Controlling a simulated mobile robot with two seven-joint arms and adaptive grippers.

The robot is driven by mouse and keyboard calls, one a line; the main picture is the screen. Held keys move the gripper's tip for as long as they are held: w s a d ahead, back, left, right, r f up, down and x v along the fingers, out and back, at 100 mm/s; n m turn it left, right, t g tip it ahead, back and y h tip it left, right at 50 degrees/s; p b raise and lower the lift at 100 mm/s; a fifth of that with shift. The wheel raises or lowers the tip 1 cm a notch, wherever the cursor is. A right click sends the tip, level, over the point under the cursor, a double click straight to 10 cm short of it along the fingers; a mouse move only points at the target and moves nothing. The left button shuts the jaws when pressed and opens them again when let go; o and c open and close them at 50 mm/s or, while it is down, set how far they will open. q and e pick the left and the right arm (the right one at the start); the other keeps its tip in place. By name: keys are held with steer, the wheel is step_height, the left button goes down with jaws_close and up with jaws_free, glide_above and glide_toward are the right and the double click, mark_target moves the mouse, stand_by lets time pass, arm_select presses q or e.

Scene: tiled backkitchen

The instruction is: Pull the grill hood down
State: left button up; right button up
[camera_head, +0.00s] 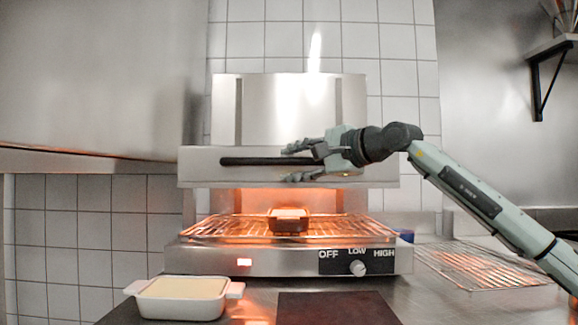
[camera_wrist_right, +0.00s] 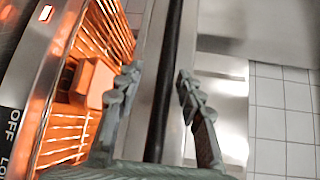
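The grill hood (camera_head: 200,168) is a wide stainless steel part, held above the glowing grill with an open gap below it. A black bar handle (camera_head: 245,161) runs across its front. My right gripper (camera_head: 289,164) is at the right part of the handle, one finger above the bar and one below. In the right wrist view, the handle (camera_wrist_right: 164,90) passes between the two spread fingers of the gripper (camera_wrist_right: 156,76), with gaps on both sides. The gripper is open around the bar. My left gripper is not in view.
A small dish (camera_head: 289,226) stands on the grill's wire grate (camera_head: 225,229). A white dish (camera_head: 180,308) and a dark board (camera_head: 335,310) lie on the counter in front. A wire rack (camera_head: 480,265) lies at right. A control knob (camera_head: 358,268) is on the grill's front.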

steer(key=v, duration=1)
steer(key=shift+s+d, duration=0.25)
